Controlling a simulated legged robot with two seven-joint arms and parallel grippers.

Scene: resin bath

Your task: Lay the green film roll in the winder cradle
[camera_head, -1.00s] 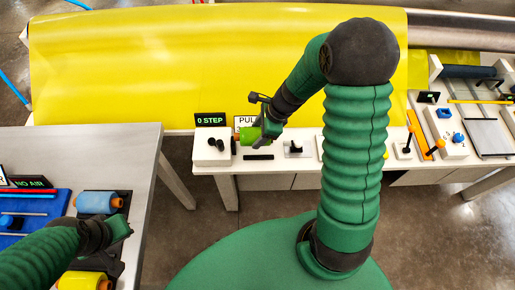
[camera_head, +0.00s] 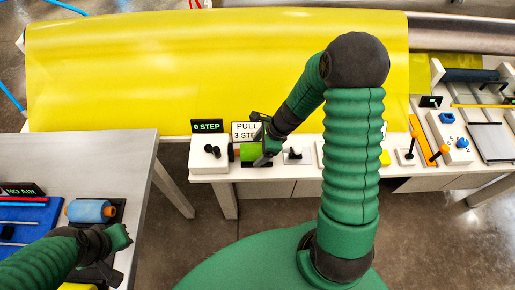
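The green film roll (camera_head: 248,153), with a brown core end on its left, is at the black winder cradle (camera_head: 256,164) on the white bench. It lies roughly level and hides most of the cradle; I cannot tell whether it rests fully in it. My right gripper (camera_head: 266,149) is at the roll's right part and appears shut on it, with its fingers partly hidden. My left gripper (camera_head: 122,240) is at the lower left, just below and right of the blue roll; its opening does not show clearly.
A blue roll (camera_head: 90,211) with orange ends lies on a black holder on the left table (camera_head: 146,180). A "0 STEP" display (camera_head: 207,126) and a "PULL 3 STEP" sign (camera_head: 244,131) stand behind the cradle. A lever (camera_head: 292,154) is close on the right. Yellow film (camera_head: 210,70) spans the back.

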